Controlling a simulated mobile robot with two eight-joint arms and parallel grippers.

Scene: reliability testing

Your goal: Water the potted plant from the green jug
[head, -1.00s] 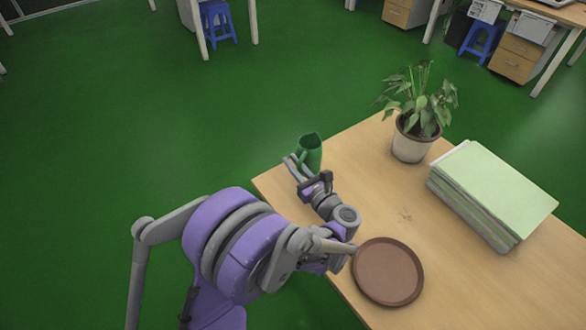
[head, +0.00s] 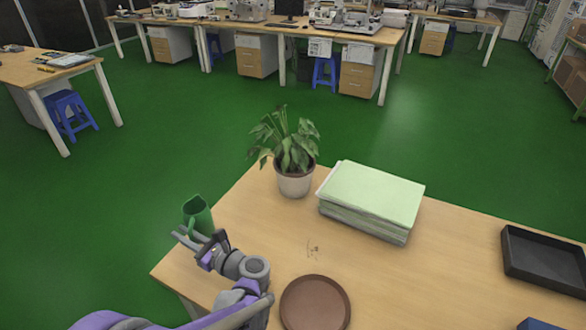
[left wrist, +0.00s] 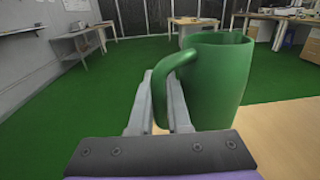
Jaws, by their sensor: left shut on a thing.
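The green jug (head: 198,214) is at the left edge of the table in the head view, looking upright. My left gripper (head: 190,236) is shut on it. In the left wrist view the jug (left wrist: 217,80) fills the upper middle, and its handle (left wrist: 160,88) lies between the fingers of my left gripper (left wrist: 160,100). The jug's base is partly hidden by the gripper. The potted plant (head: 288,150), green leaves in a pale pot, stands at the table's far edge, to the right of the jug and apart from it. My right gripper is not in view.
A stack of pale green folders (head: 372,198) lies right of the plant. A round brown tray (head: 315,304) is at the front, and a black tray (head: 545,262) at the right. The wooden table (head: 440,280) is clear between them. Other desks stand far back.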

